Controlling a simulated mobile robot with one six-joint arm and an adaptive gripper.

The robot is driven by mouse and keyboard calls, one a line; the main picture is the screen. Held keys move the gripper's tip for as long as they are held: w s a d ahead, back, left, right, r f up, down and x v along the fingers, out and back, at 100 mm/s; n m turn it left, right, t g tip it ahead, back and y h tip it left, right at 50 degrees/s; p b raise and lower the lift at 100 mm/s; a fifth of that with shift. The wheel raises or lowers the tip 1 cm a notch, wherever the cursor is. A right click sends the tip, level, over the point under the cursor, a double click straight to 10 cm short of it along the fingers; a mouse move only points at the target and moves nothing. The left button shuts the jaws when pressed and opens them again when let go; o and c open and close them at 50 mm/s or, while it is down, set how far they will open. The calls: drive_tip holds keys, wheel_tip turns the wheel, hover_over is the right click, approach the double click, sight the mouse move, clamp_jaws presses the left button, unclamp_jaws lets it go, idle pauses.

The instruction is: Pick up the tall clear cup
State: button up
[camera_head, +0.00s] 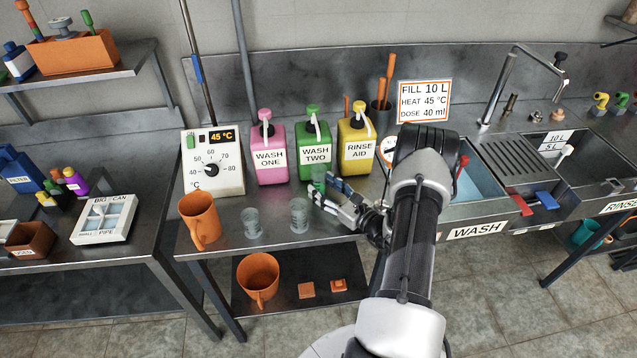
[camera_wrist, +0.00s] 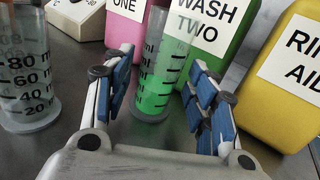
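A tall clear cup with black marks (camera_wrist: 154,72) stands upright between the fingers of my gripper (camera_wrist: 161,78) in the wrist view. Its lower part looks green; I cannot tell whether that is liquid or the green bottle behind. In the head view the cup (camera_head: 318,179) is in front of the green bottle. My gripper (camera_head: 328,190) is open, its fingers on either side of the cup without visibly closing on it. A wider clear cup (camera_wrist: 27,75) with marks up to 80 stands at the left. The head view shows two other clear cups (camera_head: 252,223) (camera_head: 299,215).
Pink (camera_head: 270,150), green (camera_head: 314,147) and yellow (camera_head: 356,143) bottles stand close behind the cup. A dial box (camera_head: 212,165) and an orange jug (camera_head: 200,218) are to the left. The wash sink (camera_head: 476,182) lies right of my arm.

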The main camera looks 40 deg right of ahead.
drive_tip(key=c, duration=1)
drive_tip(key=shift+o, duration=0.2)
drive_tip(key=shift+r, duration=0.1)
